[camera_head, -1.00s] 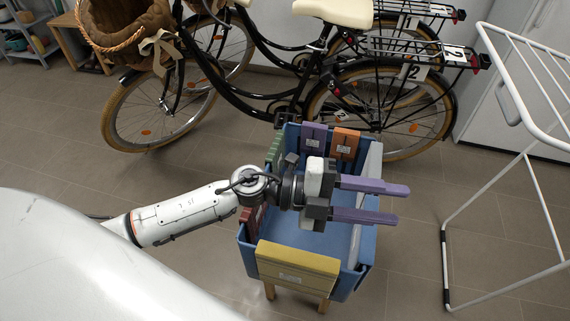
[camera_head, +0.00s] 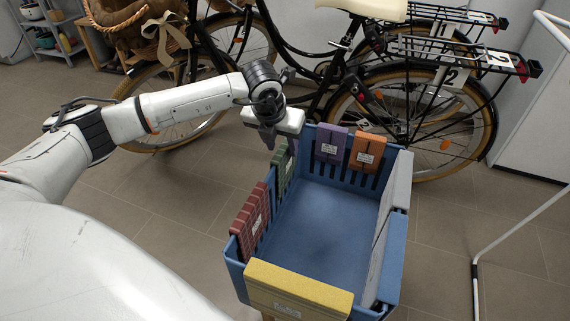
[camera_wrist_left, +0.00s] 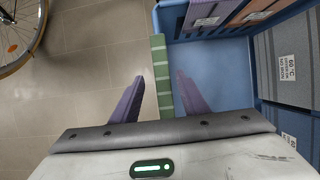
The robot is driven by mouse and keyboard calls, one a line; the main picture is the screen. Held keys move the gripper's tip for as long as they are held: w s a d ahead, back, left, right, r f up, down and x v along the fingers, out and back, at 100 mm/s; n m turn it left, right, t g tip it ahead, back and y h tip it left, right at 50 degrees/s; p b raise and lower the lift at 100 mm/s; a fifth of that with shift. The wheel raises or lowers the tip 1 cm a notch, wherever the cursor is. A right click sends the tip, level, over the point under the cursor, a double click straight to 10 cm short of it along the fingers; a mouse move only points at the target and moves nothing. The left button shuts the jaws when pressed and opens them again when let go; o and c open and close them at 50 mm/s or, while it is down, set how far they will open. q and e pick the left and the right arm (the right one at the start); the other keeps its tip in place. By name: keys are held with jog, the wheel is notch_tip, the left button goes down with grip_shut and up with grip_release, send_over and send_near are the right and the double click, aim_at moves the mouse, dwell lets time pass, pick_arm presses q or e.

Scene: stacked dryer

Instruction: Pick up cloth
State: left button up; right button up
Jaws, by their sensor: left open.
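Folded cloths hang over the rim of a blue basket (camera_head: 320,235). A green cloth (camera_head: 283,170) is on the left rim near the back; the left wrist view shows its top edge (camera_wrist_left: 161,60). A red checked cloth (camera_head: 252,220) hangs nearer on that rim. A purple cloth (camera_head: 330,145) and an orange cloth (camera_head: 366,152) are on the back rim. A yellow cloth (camera_head: 298,290) is on the front rim. My left gripper (camera_head: 273,138) points down above the green cloth. It is open and empty, its purple fingers appearing either side of that cloth in the left wrist view (camera_wrist_left: 160,79). My right gripper is out of view.
Grey cloths (camera_head: 398,180) line the basket's right side. Bicycles (camera_head: 410,105) stand close behind the basket. A white rack (camera_head: 475,270) stands at the right. Tiled floor (camera_head: 185,205) is open left of the basket.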

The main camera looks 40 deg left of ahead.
pick_arm(q)
jog(key=x, duration=0.1)
jog(key=b+x, duration=0.1)
jog(key=x, duration=0.3)
jog(key=shift+w+d+f, duration=0.2)
jog(key=shift+d, duration=0.05)
jog(key=shift+f+b, duration=0.15)
jog(key=shift+b, duration=0.15)
jog(key=shift+f, duration=0.1)
jog(key=shift+c, duration=0.5)
grip_shut()
